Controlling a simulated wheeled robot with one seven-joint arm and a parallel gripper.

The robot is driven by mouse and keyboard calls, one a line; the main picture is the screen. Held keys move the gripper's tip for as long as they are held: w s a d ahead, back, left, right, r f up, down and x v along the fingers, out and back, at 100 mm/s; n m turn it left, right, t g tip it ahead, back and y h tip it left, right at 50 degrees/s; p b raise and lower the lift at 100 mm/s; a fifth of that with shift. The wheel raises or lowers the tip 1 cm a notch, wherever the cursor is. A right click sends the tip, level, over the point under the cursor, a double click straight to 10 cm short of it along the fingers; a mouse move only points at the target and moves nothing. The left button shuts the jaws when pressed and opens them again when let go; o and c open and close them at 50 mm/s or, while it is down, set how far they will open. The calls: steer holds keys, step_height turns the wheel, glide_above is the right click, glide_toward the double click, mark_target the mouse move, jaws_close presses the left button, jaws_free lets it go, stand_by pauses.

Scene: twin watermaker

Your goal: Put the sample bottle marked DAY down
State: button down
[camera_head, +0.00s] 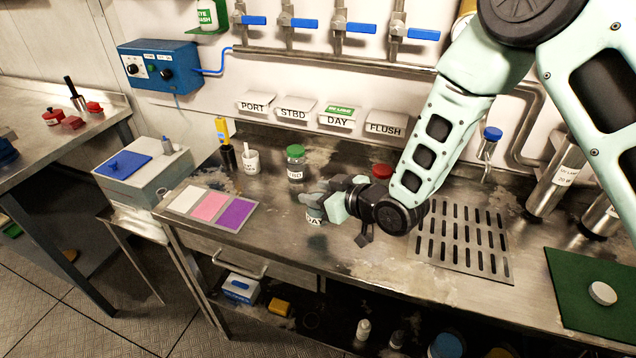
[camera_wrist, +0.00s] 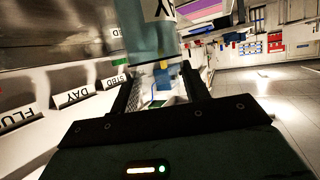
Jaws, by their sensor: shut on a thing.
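The sample bottle marked DAY (camera_head: 314,221) is between the fingers of my gripper (camera_head: 322,200), over the front middle of the steel bench. My gripper is shut on it and hides its upper part in the head view. I cannot tell whether its base touches the bench. In the wrist view the bottle (camera_wrist: 148,36) is pale blue-green with part of its label showing, and it runs out of the top of the picture between the two dark fingers.
A green-capped bottle marked STBD (camera_head: 295,164) stands behind my gripper. A red cap (camera_head: 381,171) shows beside my arm. A slotted drain (camera_head: 463,237) lies right. The bench front near my gripper is clear.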

steer(key=shift+f+p, duration=0.45)
steer(key=shift+f, duration=1.45)
steer(key=shift+f, duration=0.15)
steer(key=c, duration=0.7)
jaws_free()
steer(key=shift+r, duration=0.2)
steer(key=b+v, duration=0.3)
steer(key=v, duration=0.9)
steer(key=s+d+r+g+h, duration=0.2)
steer(key=s+r+g+h, duration=0.1)
steer(key=s, duration=0.4)
steer(key=s+d+r+m+g+h, duration=0.1)
steer(key=s+r+g+h, duration=0.2)
steer(key=s, duration=0.5)
steer(key=s+d+r+g+h, duration=0.2)
steer(key=s+r, duration=0.3)
steer(key=s, duration=0.3)
steer(key=shift+s+d+m+g+h, duration=0.2)
steer(key=shift+d+m+g+h, duration=0.15)
steer(key=shift+g+h, duration=0.3)
